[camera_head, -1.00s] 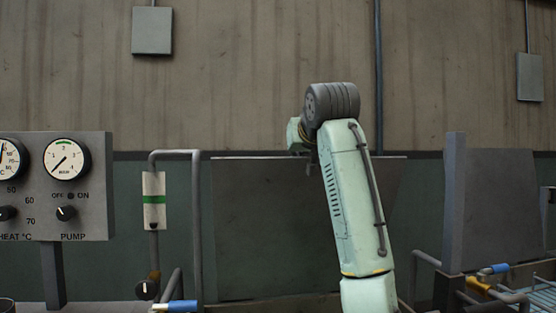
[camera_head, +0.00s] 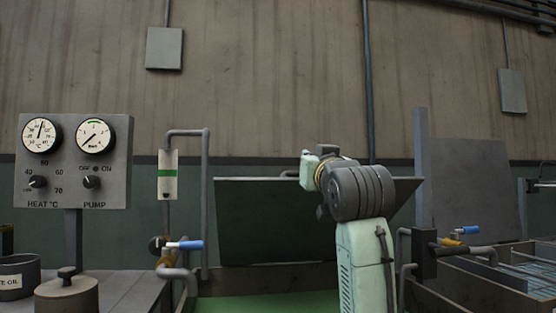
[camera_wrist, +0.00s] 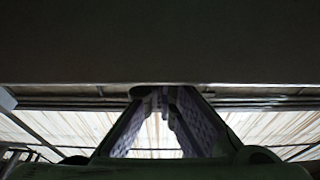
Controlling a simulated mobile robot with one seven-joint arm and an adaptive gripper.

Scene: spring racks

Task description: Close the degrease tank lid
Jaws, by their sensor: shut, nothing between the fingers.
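The degrease tank lid (camera_head: 265,215) is a wide dark panel, raised and leaning toward me above the tank. Green liquid shows in the degrease tank (camera_head: 265,305) below it. My arm rises in front of the lid and bends over its top edge. My gripper is out of sight in the head view, apparently behind the lid. In the wrist view, my gripper's fingers (camera_wrist: 165,98) are together and empty. A dark flat surface, probably the lid, fills the top of that view; contact cannot be told.
A gauge panel (camera_head: 75,160) stands at left, above a lidded pot (camera_head: 67,292) and an oil tin (camera_head: 14,278). A pipe with a blue-handled valve (camera_head: 185,245) stands left of the lid. Another upright panel (camera_head: 480,185) and a tank with racks are at right.

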